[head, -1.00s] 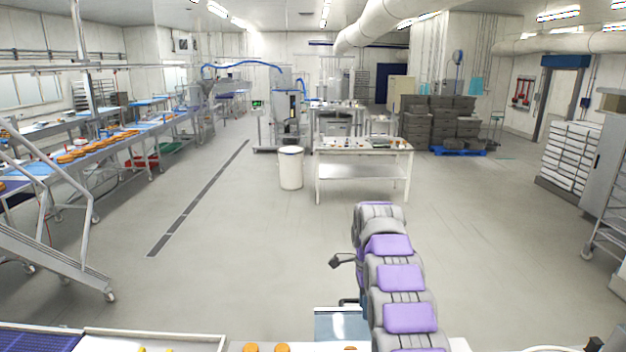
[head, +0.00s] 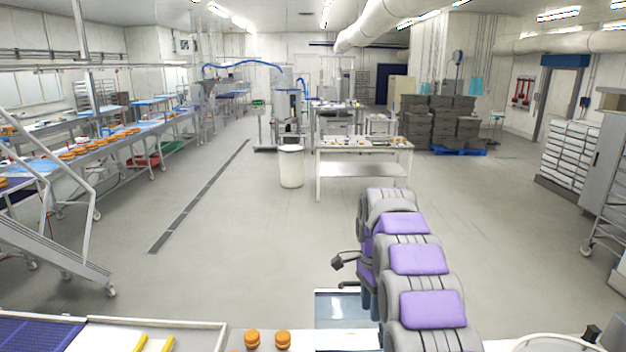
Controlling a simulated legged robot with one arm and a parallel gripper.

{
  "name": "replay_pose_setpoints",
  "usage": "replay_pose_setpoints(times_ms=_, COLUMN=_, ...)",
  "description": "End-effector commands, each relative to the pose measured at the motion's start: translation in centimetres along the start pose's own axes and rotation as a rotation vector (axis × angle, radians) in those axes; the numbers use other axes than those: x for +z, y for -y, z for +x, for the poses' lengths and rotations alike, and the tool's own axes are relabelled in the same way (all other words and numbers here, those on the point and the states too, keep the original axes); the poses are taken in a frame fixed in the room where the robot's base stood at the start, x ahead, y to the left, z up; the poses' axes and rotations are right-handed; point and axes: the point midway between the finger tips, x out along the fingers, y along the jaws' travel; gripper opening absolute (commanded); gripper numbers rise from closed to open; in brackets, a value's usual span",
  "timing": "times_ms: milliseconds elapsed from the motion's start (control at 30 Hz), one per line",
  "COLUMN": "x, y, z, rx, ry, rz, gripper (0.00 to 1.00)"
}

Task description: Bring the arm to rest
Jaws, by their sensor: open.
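My arm, with grey links and purple pads, rises from the bottom right of centre and bends forward. My gripper (head: 341,274) shows as dark fingers at the left of the arm, partly hidden behind it. The fingers are apart, with nothing seen between them. It appears above a shiny blue-grey tray (head: 340,308) at the near work surface; its height above the tray cannot be told. Two orange-brown filled rounds, a left one (head: 252,339) and a right one (head: 283,339), lie on the near white surface, left of the tray.
A white-rimmed tray (head: 215,338) with yellow bars stands at bottom left, beside a blue grid (head: 40,333). A conveyor (head: 110,140) carrying several rounds runs along the left. A white table (head: 365,165) and white bin (head: 291,167) stand ahead. The floor between is clear.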

Motion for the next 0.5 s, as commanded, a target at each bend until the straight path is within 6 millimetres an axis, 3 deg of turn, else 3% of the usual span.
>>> replay_pose_setpoints(times_ms=500, x=3.4, y=-12.2, z=3.7, rx=-0.010, ry=-0.004, rz=-0.445, gripper=0.42)
